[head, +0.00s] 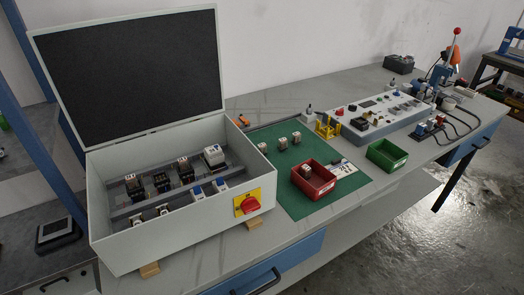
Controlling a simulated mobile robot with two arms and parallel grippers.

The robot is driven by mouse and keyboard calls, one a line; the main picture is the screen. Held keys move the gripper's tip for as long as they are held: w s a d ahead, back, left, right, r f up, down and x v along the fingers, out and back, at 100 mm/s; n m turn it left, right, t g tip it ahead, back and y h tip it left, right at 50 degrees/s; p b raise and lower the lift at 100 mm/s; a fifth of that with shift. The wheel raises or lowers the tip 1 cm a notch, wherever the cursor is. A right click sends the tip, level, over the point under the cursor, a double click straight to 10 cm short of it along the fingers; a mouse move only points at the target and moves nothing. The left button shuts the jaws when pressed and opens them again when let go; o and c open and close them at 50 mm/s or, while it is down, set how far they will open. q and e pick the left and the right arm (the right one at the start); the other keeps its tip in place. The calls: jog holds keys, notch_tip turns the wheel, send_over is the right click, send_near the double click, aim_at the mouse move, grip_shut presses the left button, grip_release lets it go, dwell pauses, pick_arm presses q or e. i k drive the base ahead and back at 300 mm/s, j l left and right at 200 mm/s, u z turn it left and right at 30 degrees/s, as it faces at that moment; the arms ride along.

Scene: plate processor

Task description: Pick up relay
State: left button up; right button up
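Small relay-like cubes with pale tops stand on the green mat (294,202). One cube (262,148) is near the box's right wall, one (283,143) is beside it, and one (296,137) is further right. Another relay-like block (306,171) lies inside the red bin (327,187). Which of these is the task's relay I cannot tell. The open grey control box (187,233) holds several blocks on rails, including a larger white-topped one (214,155). Neither of my grippers shows in the head view.
The box's dark-lined lid (130,75) stands raised at the back left. A red and yellow switch (248,203) is on its front. A green bin (387,155), a yellow holder (327,127) and a grey control panel (388,117) stand to the right. The mat's front left is clear.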

aim_at(262, 146)
jog(key=i+l+u, duration=0.1)
jog(key=l+u, duration=0.25)
jog(key=i+l+u, duration=0.1)
jog(key=l+u, duration=0.15)
jog(key=u, duration=0.15)
jog(key=l+u, duration=0.35)
jog(key=i+j, duration=0.05)
